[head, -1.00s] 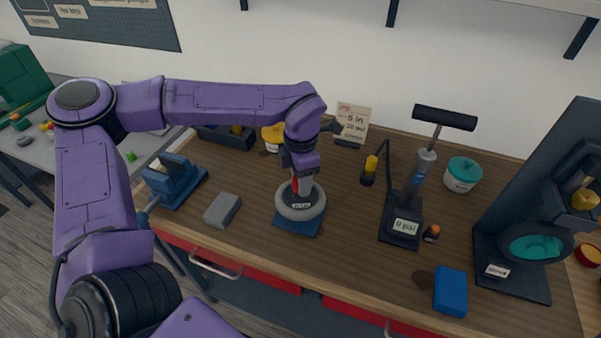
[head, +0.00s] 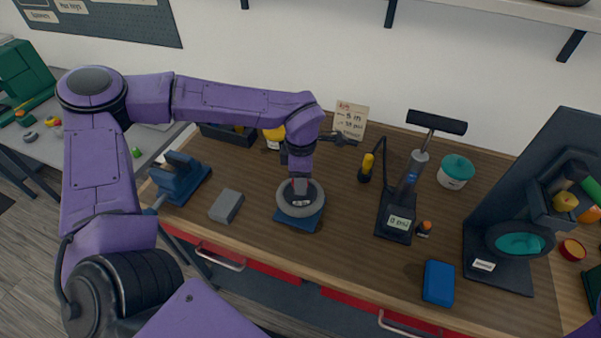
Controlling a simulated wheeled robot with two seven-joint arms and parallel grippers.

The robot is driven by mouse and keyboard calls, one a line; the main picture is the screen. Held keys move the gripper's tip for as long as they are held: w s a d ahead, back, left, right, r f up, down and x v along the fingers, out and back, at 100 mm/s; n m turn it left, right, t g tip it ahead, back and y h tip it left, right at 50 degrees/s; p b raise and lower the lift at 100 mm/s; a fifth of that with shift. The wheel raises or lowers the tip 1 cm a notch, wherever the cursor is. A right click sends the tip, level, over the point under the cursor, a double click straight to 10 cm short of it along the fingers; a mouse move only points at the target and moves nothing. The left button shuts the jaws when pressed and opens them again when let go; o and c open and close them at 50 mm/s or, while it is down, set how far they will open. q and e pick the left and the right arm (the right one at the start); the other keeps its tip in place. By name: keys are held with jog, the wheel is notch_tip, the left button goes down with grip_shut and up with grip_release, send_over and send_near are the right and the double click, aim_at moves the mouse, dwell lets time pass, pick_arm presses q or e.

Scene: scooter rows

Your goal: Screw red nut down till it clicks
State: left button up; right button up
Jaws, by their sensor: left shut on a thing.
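A small grey wheel (head: 284,207) lies flat on a dark blue stand (head: 298,223) in the middle of the bench. My left gripper (head: 299,186) points down over the wheel's hub and is shut there. A little red of the nut (head: 297,182) shows between the fingers. The fingers hide most of the nut and the thread below it, so I cannot tell how far down it sits. My right gripper is not in view.
A grey block (head: 226,206) and a blue vise (head: 180,178) stand left of the wheel. A pump (head: 397,220) reading 0 psi stands right, near a teal-lidded tub (head: 456,172), a blue box (head: 438,283) and a dark machine (head: 500,262). A note card (head: 350,119) stands behind.

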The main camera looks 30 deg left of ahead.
pick_arm(q)
jog(key=shift+r+m+p, duration=0.2)
jog(key=shift+m+p, duration=1.5)
jog(key=shift+p, duration=0.2)
jog(key=shift+w+f+m, duration=0.1)
jog(key=shift+f+m, duration=0.05)
jog(key=shift+m, duration=1.95)
jog(key=m, duration=0.6)
jog(key=shift+m, duration=0.4)
jog(key=o, duration=1.1)
jog(key=shift+a, duration=0.1)
notch_tip(320, 180, up, 10)
jog(key=shift+r+b, duration=0.25)
jog(key=shift+b, duration=1)
